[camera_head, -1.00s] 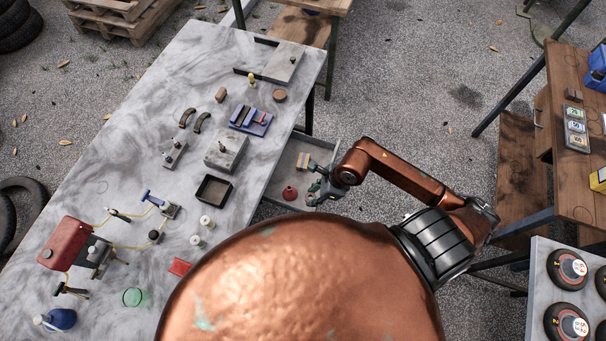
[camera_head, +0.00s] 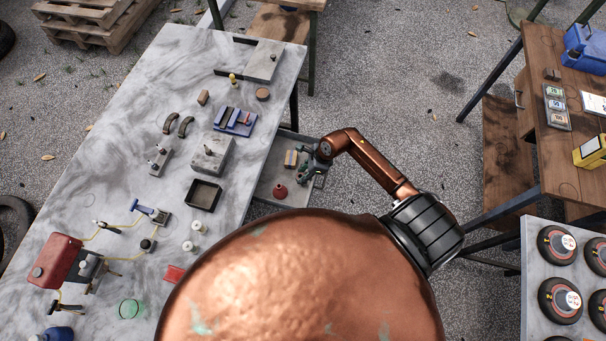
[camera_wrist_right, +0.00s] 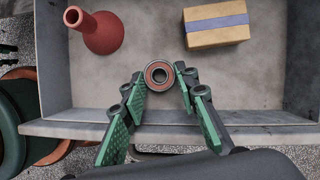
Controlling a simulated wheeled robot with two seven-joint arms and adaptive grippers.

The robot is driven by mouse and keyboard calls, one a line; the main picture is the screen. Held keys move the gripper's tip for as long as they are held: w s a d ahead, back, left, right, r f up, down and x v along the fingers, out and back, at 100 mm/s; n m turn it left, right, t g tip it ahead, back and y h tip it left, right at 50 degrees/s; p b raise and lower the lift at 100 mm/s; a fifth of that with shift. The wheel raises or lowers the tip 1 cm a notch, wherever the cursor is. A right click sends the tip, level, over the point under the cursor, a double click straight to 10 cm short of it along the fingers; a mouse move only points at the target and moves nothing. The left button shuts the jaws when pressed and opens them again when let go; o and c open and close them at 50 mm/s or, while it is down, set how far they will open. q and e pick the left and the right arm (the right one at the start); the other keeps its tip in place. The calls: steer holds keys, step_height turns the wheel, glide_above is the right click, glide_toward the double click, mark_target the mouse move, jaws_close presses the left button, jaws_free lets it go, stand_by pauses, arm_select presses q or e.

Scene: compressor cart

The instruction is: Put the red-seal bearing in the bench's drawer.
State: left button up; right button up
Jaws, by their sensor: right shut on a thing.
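The red-seal bearing (camera_wrist_right: 158,75) is a small metal ring with a reddish seal, between the fingertips of my right gripper (camera_wrist_right: 160,86) in the right wrist view. My right gripper (camera_head: 306,172) is shut on it. In the head view the gripper is over the right side of the open drawer (camera_head: 266,180), and the bearing is too small to make out there. In the wrist view the bearing is over the grey drawer floor (camera_wrist_right: 160,35), inside the near wall. Its exact height cannot be told. My left gripper is out of view.
The drawer holds a red funnel-shaped thing (camera_wrist_right: 100,35) and a tan box with a blue band (camera_wrist_right: 217,24), with bare floor between them. The marble-topped bench (camera_head: 110,150) carries a dark square tray (camera_head: 203,195) and several other parts. A wooden table (camera_head: 560,175) stands to the right.

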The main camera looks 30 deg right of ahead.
steer(key=shift+f, duration=0.2)
steer(key=o, duration=1.2)
steer(key=shift+c, duration=0.2)
steer(key=v, duration=0.7)
steer(key=shift+r, duration=0.25)
steer(key=shift+s+d, duration=0.1)
